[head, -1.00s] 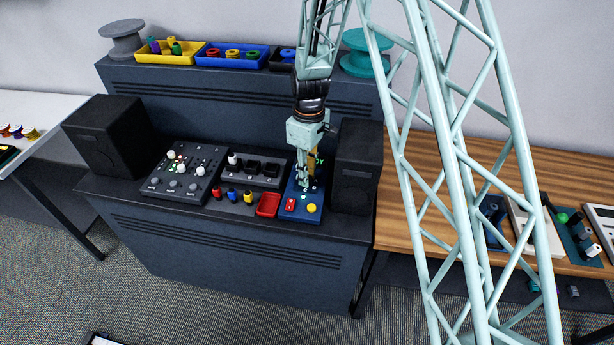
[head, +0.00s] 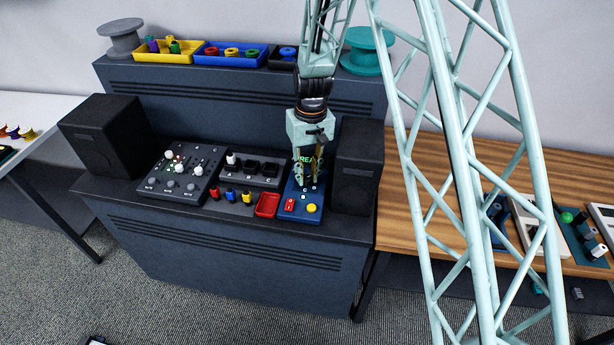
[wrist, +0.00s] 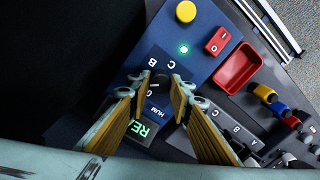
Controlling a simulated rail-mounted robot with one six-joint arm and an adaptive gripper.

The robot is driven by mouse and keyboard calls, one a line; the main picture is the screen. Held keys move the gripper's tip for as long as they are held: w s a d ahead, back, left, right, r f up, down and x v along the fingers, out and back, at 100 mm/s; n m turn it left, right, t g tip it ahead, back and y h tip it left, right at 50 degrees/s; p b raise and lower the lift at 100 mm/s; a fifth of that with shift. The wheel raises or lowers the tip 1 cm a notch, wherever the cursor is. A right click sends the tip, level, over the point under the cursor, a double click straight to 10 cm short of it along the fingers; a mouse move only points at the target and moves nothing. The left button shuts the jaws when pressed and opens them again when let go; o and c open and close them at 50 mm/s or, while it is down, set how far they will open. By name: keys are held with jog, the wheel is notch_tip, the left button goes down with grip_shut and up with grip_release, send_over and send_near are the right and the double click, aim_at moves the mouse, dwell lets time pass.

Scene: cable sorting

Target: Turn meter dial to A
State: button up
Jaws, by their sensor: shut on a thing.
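The meter is a blue panel (head: 300,216) at the right end of the dark bench, with a green-lettered display partly hidden behind my gripper. It also shows in the wrist view (wrist: 205,72), with letters B and C printed near its dial. The dial (wrist: 159,79) is a small dark knob, seen between my fingertips and partly covered by them. My gripper (wrist: 157,88) is shut on the dial from above, one finger on each side. In the head view my gripper (head: 308,184) points down at the panel. The dial's pointer and the letter A on the meter cannot be made out.
On the panel are a red rocker switch (wrist: 218,41), a yellow button (wrist: 186,11) and a lit green lamp (wrist: 183,49). A red tray (head: 267,205) sits left of it. A black speaker (head: 357,168) stands close on the right. Several colored plugs lie further left.

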aim_at(309, 177)
jog(key=shift+m, duration=1)
jog(key=o, duration=0.8)
jog(key=shift+o, duration=0.2)
jog(key=shift+r, duration=0.15)
notch_tip(309, 177, up, 12)
jog(key=shift+d, duration=0.25)
dwell(0.5)
